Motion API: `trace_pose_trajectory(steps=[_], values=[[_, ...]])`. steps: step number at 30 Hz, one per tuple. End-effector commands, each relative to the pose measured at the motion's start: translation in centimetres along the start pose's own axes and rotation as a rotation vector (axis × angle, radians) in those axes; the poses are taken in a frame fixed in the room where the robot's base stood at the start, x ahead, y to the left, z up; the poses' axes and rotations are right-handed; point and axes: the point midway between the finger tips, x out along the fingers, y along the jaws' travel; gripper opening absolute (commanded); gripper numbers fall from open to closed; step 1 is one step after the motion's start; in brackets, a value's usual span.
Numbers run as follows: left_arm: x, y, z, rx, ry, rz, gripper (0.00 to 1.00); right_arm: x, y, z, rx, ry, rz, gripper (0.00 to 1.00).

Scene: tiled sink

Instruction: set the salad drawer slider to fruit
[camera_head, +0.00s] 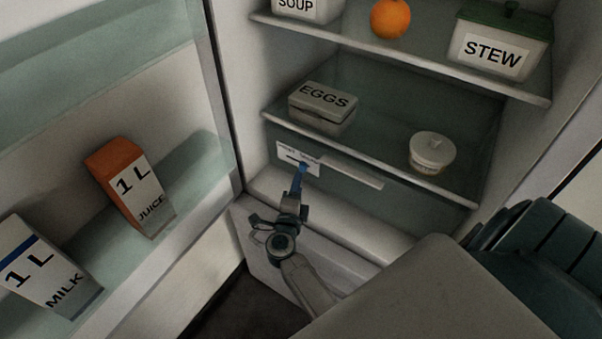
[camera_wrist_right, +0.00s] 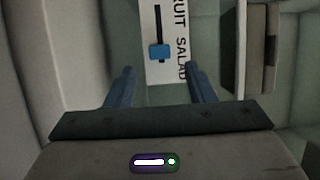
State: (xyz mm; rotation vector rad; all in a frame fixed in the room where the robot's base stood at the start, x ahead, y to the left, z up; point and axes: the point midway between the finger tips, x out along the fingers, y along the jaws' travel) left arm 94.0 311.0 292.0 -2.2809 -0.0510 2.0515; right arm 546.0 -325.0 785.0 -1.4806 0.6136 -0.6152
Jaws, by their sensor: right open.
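The white slider panel (camera_head: 288,151) is on the salad drawer (camera_head: 395,195) front, low in the fridge. In the right wrist view, the panel (camera_wrist_right: 177,14) has a dark slot, with "RUIT" readable at the upper end and "SALAD" at the lower end. The blue slider knob (camera_wrist_right: 159,50) sits near the SALAD end of the slot. My right gripper (camera_head: 301,170) is at the panel in the head view, its blue fingers open. In the right wrist view, the knob appears centred just beyond the gap between the fingertips (camera_wrist_right: 159,70); I cannot tell whether they touch it. My left gripper is not in view.
A pale drawer handle (camera_head: 350,176) runs right of the panel. A glass shelf above holds an egg box (camera_head: 322,108) and a round lidded tub (camera_head: 432,151). The open fridge door on the left holds a juice carton (camera_head: 131,187) and a milk carton (camera_head: 48,271).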

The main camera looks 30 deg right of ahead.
Motion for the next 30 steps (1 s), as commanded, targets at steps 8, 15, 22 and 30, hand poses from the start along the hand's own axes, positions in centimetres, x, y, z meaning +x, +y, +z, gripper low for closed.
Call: trace_pose_trajectory(steps=[8, 15, 22, 30], values=[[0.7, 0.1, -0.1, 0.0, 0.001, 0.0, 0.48, 4.5, 0.1, 0.0, -0.001, -0.001, -0.002, 0.49], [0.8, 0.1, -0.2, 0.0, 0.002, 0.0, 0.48, 5.6, 0.0, 0.0, -0.002, -0.001, 0.0, 0.49], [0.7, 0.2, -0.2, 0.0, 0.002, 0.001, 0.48, 5.5, 0.0, 0.0, -0.002, -0.001, 0.0, 0.43], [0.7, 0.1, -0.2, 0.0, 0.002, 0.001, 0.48, 5.5, 0.0, 0.0, -0.002, -0.001, 0.0, 0.0]])
